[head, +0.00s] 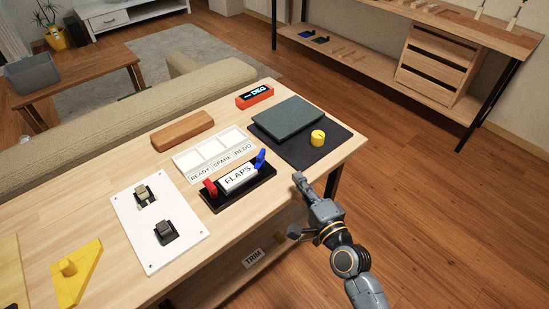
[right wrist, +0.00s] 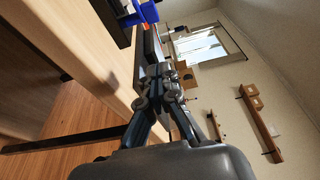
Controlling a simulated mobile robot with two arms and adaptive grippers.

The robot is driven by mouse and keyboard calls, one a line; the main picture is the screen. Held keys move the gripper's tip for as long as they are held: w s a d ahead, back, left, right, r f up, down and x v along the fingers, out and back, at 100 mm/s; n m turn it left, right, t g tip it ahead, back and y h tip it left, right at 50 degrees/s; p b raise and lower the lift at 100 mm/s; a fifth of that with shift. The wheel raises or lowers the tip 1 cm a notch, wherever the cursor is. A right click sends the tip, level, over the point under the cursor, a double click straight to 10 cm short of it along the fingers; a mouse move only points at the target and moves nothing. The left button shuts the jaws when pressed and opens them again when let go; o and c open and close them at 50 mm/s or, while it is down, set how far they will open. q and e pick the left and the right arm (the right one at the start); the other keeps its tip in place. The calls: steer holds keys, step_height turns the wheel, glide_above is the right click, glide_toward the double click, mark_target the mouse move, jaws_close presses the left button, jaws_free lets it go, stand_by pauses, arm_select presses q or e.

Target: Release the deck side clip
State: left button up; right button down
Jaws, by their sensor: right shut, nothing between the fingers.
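A white block lettered FLAPS (head: 237,177) sits in a black tray (head: 262,184) on the wooden table. A red clip-like piece (head: 210,188) stands at its left end and a blue one (head: 260,159) at its right end. I cannot tell which one is the deck side clip. My right gripper (head: 298,179) is shut and empty at the table's front edge, to the right of the blue piece and apart from it. In the right wrist view its fingers (right wrist: 160,76) are together, with a blue piece (right wrist: 138,14) beyond them at the top. My left gripper is not in view.
A dark mat (head: 300,156) at the right holds a grey slab (head: 288,117) and a yellow knob (head: 318,138). A white tray (head: 214,151) lies behind the FLAPS block. A white switch panel (head: 160,224) is to the left. Open floor lies to the right.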

mark_target(274, 168)
steer(key=x, duration=0.7)
steer(key=shift+w+a, duration=0.2)
steer(key=shift+w+a+p, duration=0.2)
steer(key=shift+a, duration=0.35)
steer(key=shift+w+a+p, duration=0.15)
steer(key=shift+w+a, duration=0.05)
steer(key=shift+a, duration=0.35)
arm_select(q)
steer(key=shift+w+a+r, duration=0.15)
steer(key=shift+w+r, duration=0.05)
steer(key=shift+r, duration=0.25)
arm_select(e)
steer(key=shift+w+a, duration=0.25)
steer(key=shift+a, duration=0.25)
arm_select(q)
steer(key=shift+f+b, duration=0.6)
arm_select(e)
steer(key=shift+w+n+y, duration=0.1)
steer(key=shift+n+y, duration=0.3)
steer(key=shift+y, duration=0.2)
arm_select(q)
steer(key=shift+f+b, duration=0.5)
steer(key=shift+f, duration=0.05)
arm_select(e)
steer(key=shift+w+d+n+g+y, duration=0.1)
steer(key=shift+n+g+y, duration=0.2)
steer(key=shift+g+y, duration=0.1)
